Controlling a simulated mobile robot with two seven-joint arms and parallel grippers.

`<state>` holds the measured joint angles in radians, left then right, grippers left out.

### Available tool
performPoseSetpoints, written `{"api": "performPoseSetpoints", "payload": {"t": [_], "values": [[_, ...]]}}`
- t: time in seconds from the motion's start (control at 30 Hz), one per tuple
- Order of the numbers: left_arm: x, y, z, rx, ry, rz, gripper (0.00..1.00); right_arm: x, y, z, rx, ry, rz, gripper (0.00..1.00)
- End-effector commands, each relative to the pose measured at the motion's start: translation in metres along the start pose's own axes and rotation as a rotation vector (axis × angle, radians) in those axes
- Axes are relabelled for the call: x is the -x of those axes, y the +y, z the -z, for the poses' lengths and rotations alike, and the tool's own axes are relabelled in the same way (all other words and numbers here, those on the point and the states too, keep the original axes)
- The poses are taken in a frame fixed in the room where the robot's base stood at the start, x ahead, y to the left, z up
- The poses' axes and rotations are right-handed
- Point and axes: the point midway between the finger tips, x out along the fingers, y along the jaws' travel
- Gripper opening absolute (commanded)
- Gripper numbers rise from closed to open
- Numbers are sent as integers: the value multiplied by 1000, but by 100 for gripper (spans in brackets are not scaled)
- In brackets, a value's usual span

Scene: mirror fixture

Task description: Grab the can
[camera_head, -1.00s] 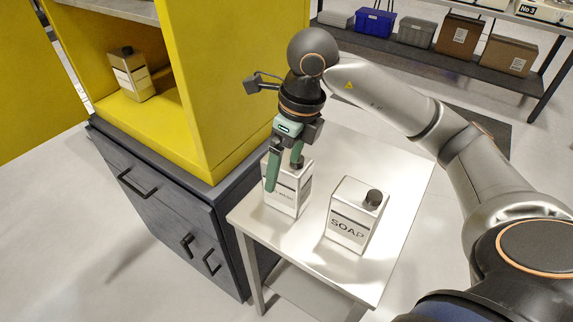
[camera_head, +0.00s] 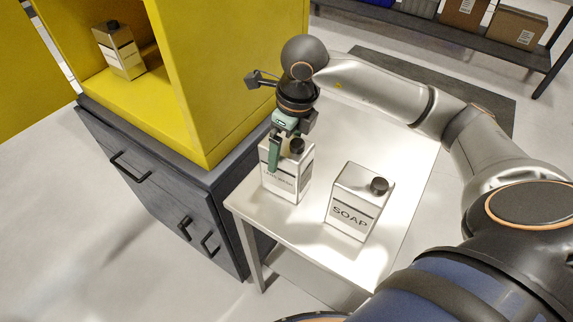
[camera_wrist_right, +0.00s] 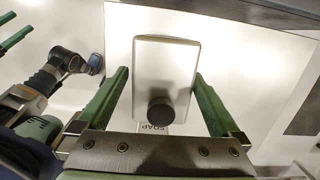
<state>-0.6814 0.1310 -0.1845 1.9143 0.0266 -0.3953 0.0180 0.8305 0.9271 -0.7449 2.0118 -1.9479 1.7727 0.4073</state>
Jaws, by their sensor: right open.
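A white box-shaped can (camera_head: 287,183) with a dark cap and a dark-banded label stands upright at the left front of the small white table (camera_head: 262,222). My right gripper (camera_head: 284,152) is open above it, its green fingers pointing down and hiding part of its top. In the right wrist view the can (camera_wrist_right: 165,72) lies between the two open fingers of my right gripper (camera_wrist_right: 162,85), cap toward me. I see gaps on both sides there. A second white can marked SOAP (camera_head: 355,205) stands upright to the right. My left gripper is not in the head view.
A yellow cabinet (camera_head: 232,75) on a dark drawer unit (camera_head: 150,172) stands close to the left of the table. A beige can (camera_head: 119,52) stands inside it. The table behind the cans is clear. A dark shelf (camera_head: 440,45) stands farther back.

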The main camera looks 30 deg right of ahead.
Motion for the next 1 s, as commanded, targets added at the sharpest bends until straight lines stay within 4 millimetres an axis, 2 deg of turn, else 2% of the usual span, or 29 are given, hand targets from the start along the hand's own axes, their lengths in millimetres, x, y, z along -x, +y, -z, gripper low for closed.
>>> {"api": "performPoseSetpoints", "payload": {"t": [0.3, 0.6, 1.0], "values": [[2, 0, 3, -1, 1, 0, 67, -44, -2, 3, 1, 3, -1, 100], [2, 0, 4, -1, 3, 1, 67, -48, -3, 3, 1, 0, -1, 100], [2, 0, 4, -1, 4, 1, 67, -48, -3, 3, 1, 0, -1, 55]]}}
